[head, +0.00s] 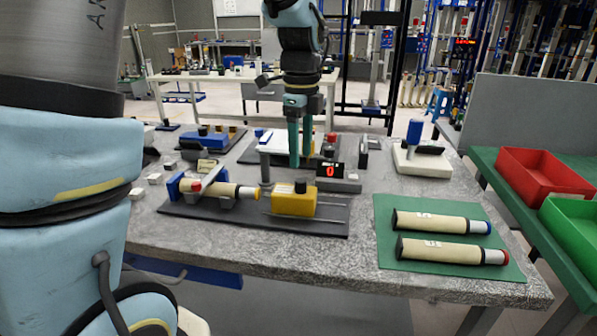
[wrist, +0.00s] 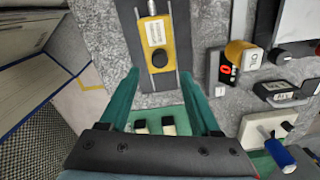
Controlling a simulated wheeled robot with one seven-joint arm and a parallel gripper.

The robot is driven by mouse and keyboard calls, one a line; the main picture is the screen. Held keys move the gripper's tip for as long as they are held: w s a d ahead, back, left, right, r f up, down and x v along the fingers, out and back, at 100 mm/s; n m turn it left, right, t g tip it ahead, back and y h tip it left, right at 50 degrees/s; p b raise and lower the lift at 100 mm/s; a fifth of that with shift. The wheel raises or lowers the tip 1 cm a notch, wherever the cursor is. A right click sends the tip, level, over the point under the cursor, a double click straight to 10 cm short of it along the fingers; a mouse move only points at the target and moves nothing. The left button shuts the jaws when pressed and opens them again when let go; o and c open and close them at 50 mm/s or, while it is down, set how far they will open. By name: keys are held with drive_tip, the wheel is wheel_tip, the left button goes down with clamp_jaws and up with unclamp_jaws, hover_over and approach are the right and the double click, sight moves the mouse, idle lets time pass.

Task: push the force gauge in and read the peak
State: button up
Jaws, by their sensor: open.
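The yellow block with a black knob, which looks like the force gauge (head: 293,203), sits on two rails on a dark base plate (head: 190,211). It also shows in the wrist view (wrist: 155,40), at the top middle. A cream cylinder (head: 227,190) with a yellow tip lies in a blue-ended cradle, its tip pointing toward the gauge. A small display (head: 329,170) behind the gauge reads a red 0. My gripper (head: 300,160), with green fingers, is open and empty. It points down above the bench, apart from the gauge. In the wrist view the block lies beyond the fingertips (wrist: 160,74).
Two cream cylinders (head: 440,222) (head: 452,252) lie on a green mat (head: 385,210) at the right. A white stand (head: 422,160) with a blue handle stands behind them. Red (head: 540,175) and green bins (head: 572,222) sit on a side table.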

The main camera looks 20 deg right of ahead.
sight(301, 180)
wheel_tip(301, 180, down, 6)
drive_tip(key=shift+f+p, duration=0.2)
drive_tip(key=shift+p, duration=0.2)
clamp_jaws()
idle(0.4)
